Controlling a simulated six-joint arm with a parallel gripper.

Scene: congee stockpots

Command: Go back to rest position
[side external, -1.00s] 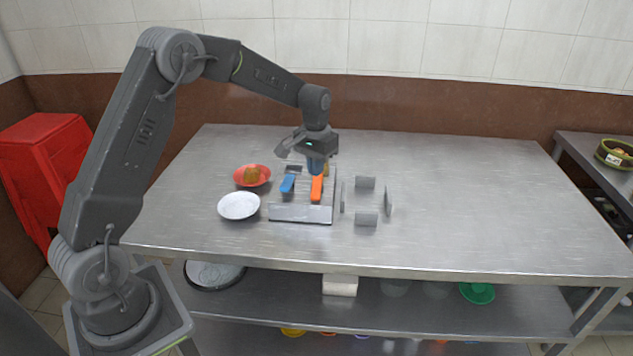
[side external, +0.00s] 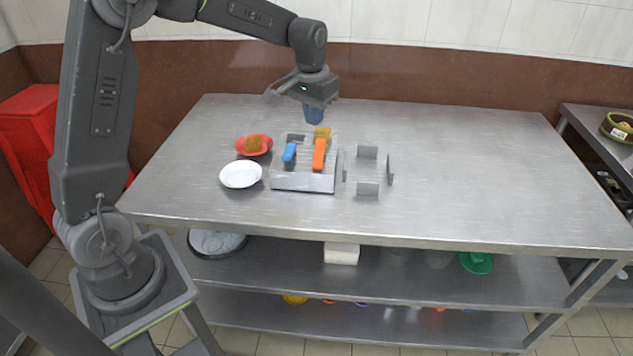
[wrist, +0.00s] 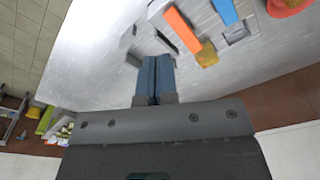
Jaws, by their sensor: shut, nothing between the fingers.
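My gripper (side external: 314,115) is above the far part of the steel table, behind and above the grey tray (side external: 303,184). Its blue fingers are shut together and empty, as the wrist view also shows (wrist: 157,68). They look clear of the tray and its pieces. The tray holds a blue piece (side external: 289,152), an orange piece (side external: 319,155) and a yellow piece (side external: 322,132). In the wrist view, the orange (wrist: 183,29), yellow (wrist: 206,54) and blue (wrist: 224,10) pieces are near the top, apart from the fingers.
A red bowl (side external: 267,137) with orange-brown contents and a white bowl (side external: 241,175) stand left of the tray. Small upright metal plates (side external: 368,190) stand to its right. The table's right half (side external: 480,180) is clear. A wall runs behind the table.

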